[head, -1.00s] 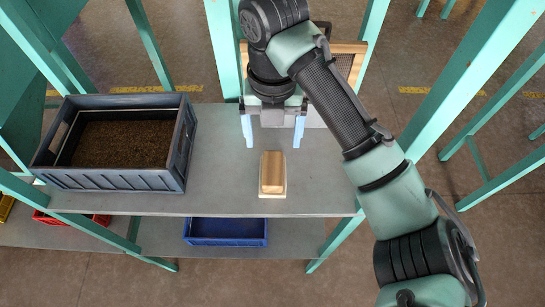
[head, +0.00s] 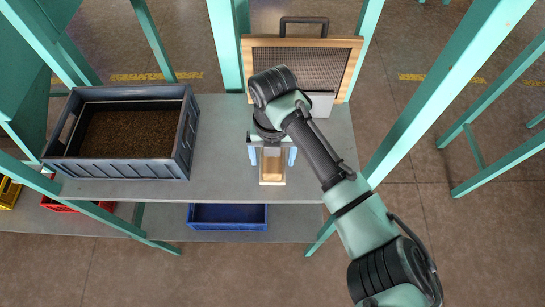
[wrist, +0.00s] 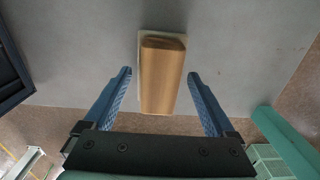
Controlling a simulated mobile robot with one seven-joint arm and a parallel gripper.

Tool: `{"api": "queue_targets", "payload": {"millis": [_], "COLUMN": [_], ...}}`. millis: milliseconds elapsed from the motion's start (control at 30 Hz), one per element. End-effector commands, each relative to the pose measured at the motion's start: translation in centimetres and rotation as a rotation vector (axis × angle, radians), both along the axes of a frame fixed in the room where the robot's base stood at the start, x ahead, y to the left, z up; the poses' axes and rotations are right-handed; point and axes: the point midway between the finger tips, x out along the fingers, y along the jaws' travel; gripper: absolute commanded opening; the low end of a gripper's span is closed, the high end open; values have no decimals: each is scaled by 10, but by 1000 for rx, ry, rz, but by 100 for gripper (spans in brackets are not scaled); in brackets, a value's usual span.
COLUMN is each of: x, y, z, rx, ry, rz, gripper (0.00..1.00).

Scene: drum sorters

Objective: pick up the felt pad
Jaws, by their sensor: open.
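The felt pad (head: 272,173), a wooden-topped block on a thin pale base, lies on the grey shelf near its front edge. In the wrist view the pad (wrist: 163,80) runs lengthwise between my fingers and past their tips. My gripper (head: 272,156) is open and points down over the pad, one finger on each side. In the wrist view both fingertips (wrist: 158,75) are apart from the pad, with a gap on each side. How high the fingertips are above the shelf is hard to tell. My wrist hides the pad's far end in the head view.
A grey crate (head: 125,172) of dark grains stands at the left on the shelf (head: 220,185). A wood-framed mesh screen (head: 300,42) and a pale box (head: 322,103) are behind my gripper. A blue bin (head: 228,222) sits below. Green posts flank the shelf.

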Motion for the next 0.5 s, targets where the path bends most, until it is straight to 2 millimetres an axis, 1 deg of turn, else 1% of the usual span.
{"api": "queue_targets", "payload": {"millis": [100,167,200,367,500], "x": [0,0,0,0,0], "y": [0,0,0,0,0], "z": [0,0,0,0,1], "rx": [0,0,0,0,0], "ry": [0,0,-1,-1,-1], "rz": [0,0,0,0,0], "gripper": [90,79,72,43,18]}}
